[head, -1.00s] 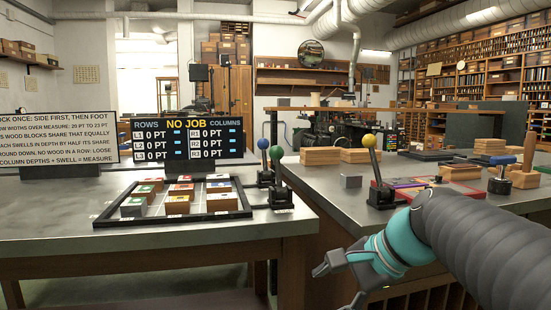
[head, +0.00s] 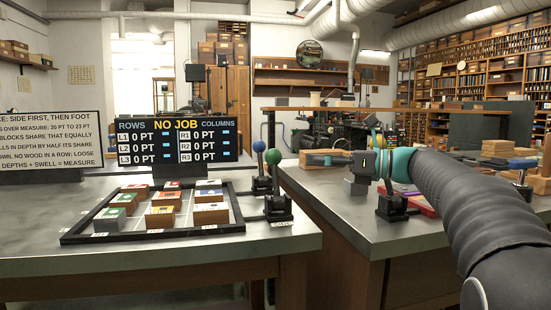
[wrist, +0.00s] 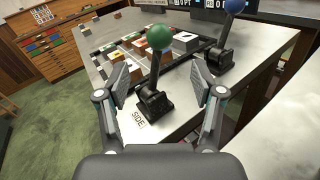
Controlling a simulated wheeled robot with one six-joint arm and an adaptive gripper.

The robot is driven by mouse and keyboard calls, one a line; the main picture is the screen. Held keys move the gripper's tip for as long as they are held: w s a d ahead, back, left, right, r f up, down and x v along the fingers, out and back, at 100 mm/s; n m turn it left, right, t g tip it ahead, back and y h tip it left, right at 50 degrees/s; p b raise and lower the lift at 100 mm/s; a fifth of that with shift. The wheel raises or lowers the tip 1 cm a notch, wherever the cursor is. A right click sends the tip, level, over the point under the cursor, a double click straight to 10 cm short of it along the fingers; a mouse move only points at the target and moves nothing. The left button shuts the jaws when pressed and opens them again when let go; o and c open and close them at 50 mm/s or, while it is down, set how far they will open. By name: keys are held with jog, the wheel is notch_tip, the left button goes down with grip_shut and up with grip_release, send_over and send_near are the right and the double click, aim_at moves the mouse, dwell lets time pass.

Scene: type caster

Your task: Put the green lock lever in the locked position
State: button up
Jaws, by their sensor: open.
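The green lock lever (head: 274,157) stands at the front right corner of the left table, its green ball on a dark stem above a black base. In the wrist view the green lever (wrist: 159,38) rises between my open fingers, its stem leaning slightly, with a "SIDE" label in front of its base. My gripper (wrist: 164,92) is open, with one finger on each side of the lever and nothing held. In the head view my gripper (head: 366,165) is over the right table, to the right of the lever. Contact with the lever is not visible.
A blue-knobbed lever (head: 261,146) stands just behind the green one. A black-framed tray (head: 150,230) of colored-top blocks lies to the left. A score board (head: 178,143) stands behind it. A gap separates the left table (head: 55,255) from the right table (head: 330,208).

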aim_at(273, 158)
jog(key=x, duration=1.1)
grip_shut()
